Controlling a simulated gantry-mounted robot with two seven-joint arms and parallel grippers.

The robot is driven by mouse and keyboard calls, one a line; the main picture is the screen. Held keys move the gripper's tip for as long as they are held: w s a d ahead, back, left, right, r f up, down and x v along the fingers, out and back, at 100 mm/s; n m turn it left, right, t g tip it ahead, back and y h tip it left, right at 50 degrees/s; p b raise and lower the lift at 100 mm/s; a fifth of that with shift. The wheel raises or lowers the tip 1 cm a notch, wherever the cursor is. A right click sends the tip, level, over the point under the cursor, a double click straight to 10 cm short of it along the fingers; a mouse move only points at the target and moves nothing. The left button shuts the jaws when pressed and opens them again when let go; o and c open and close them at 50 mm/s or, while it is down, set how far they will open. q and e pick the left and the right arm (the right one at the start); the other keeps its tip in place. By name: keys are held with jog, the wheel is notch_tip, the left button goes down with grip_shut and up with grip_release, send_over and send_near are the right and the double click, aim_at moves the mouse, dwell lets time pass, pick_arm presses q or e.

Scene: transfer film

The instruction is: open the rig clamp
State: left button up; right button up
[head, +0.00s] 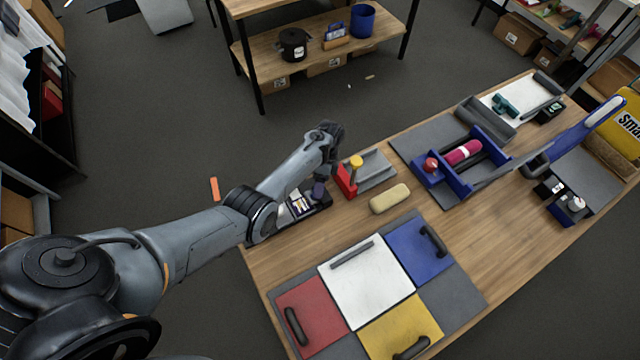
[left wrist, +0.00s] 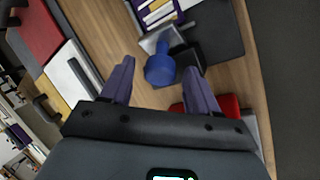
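My left gripper (head: 320,190) is over the table's far left edge, above a dark rig holding a tray of striped white cards (head: 301,202). In the left wrist view its two purple fingers (left wrist: 160,88) are apart. A blue knob (left wrist: 160,70) on a grey block (left wrist: 160,40) shows between and just beyond them; the fingers look apart from it. The knob and block appear to be the rig clamp, beside the cards (left wrist: 158,10) and a dark plate (left wrist: 216,32). In the head view my gripper largely hides this clamp. My right gripper is not in view.
A red stand with a yellow knob (head: 355,162) and grey tray (head: 375,172) is close right of my left gripper. A beige pad (head: 390,198), coloured panels (head: 364,262) and a blue roller frame (head: 428,176) are on the table. Bare wood (head: 345,222) lies between them.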

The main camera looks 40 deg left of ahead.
pick_arm(q)
jog(key=b+v, duration=0.1)
jog(key=v, duration=1)
jog(key=shift+f+n, duration=0.1)
jog(key=shift+n, duration=0.2)
